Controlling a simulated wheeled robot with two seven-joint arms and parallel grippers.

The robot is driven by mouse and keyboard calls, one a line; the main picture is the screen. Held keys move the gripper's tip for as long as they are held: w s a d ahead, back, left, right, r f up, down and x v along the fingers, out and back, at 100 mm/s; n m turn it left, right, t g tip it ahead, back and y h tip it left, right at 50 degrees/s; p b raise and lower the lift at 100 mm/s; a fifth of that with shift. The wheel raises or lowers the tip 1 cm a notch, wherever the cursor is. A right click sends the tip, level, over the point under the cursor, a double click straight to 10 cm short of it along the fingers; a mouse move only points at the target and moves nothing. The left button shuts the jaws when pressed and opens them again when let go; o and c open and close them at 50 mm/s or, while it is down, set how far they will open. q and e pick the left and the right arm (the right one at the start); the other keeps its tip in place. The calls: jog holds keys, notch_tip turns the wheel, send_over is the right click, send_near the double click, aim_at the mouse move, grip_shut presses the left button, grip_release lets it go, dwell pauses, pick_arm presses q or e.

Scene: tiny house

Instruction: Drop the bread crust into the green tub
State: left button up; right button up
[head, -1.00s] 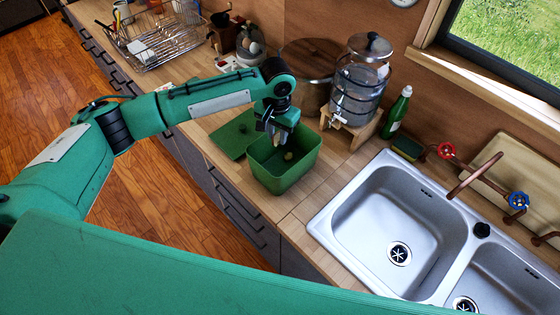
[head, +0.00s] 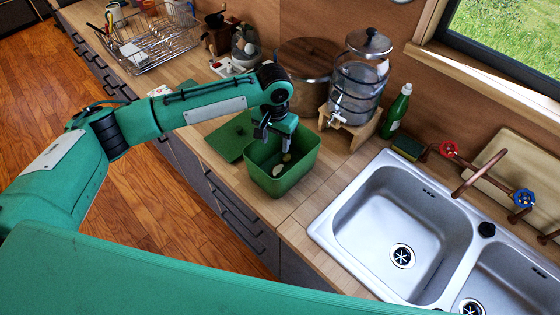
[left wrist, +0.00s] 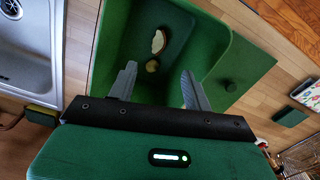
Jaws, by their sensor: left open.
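The green tub (head: 300,177) stands open on the wooden counter, left of the sink. The bread crust (head: 277,169), a pale slice edged in brown, lies inside the tub; it also shows on the tub floor in the left wrist view (left wrist: 158,41). A small yellowish lump (head: 287,158) lies near it, also seen in the left wrist view (left wrist: 152,66). My left gripper (head: 271,136) is over the tub, fingers apart and pointing down, with nothing between them in the left wrist view (left wrist: 158,76). My right gripper is not in view.
A green lid (head: 231,137) lies left of the tub. Behind are a round wooden lid (head: 308,62) and a glass dispenser (head: 357,88) on a stand. A green bottle (head: 397,110) and a steel sink (head: 400,215) are to the right.

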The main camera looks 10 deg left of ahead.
pick_arm(q)
notch_tip(320, 180, up, 14)
jog(key=b, duration=0.4)
jog(key=shift+f, duration=0.1)
dwell(0.3)
